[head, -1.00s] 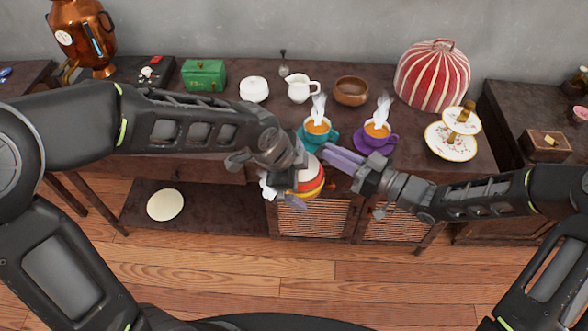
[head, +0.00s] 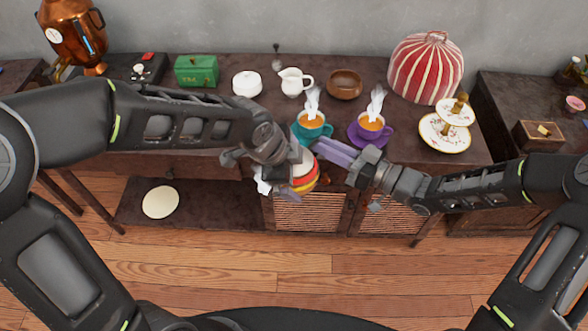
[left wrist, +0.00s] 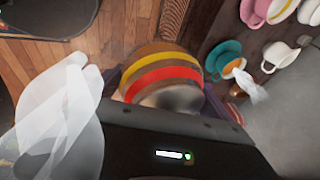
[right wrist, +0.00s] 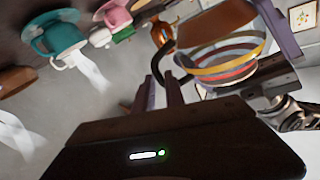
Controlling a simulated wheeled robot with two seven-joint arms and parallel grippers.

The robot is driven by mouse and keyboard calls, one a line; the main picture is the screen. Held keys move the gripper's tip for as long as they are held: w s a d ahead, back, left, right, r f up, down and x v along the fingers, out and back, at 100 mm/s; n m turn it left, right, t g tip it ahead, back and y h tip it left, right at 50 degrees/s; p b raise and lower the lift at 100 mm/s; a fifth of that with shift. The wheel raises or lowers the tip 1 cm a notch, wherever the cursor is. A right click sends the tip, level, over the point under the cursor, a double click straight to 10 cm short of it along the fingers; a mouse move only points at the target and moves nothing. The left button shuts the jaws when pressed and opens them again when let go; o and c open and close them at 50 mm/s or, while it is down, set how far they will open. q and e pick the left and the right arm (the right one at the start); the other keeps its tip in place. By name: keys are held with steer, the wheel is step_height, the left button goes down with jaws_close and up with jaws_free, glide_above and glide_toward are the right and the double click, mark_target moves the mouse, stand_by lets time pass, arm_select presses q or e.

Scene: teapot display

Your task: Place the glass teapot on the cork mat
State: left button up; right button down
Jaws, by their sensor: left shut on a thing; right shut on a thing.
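A rounded pot (head: 306,178) with red, yellow and white bands hangs in front of the table edge; I take it for the teapot. My left gripper (head: 297,180) is shut on it. In the left wrist view, the banded pot (left wrist: 165,80) sits between the fingers. My right gripper (head: 322,148) is shut at the pot's upper right side. In the right wrist view, the bands (right wrist: 225,62) show beside its fingers; what exactly they grip is unclear. A pale round disc (head: 160,202) lies on the lower shelf; I cannot tell if it is the cork mat.
A steaming teal cup (head: 312,131) and purple cup (head: 371,140) stand close behind the grippers. Behind are a white jug (head: 291,83), a brown bowl (head: 345,87) and a striped cosy (head: 424,70). A tiered plate stand (head: 446,138) is at right. The lower shelf around the disc is clear.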

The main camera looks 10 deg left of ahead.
arm_select(q)
steer(key=c, duration=0.4)
arm_select(e)
steer(key=shift+r, duration=0.1)
arm_select(q)
steer(key=shift+w+r, duration=0.1)
steer(key=shift+c, duration=0.2)
arm_select(e)
steer(key=c, duration=1.4)
jaws_free()
steer(key=shift+a, duration=0.1)
steer(key=shift+c, duration=0.2)
steer(key=shift+o, duration=0.6)
steer(key=shift+s, duration=0.1)
steer(key=shift+a, duration=0.1)
steer(key=shift+s, duration=0.1)
steer(key=v, duration=1.2)
steer(key=shift+w+d, duration=0.25)
steer(key=shift+f, duration=0.2)
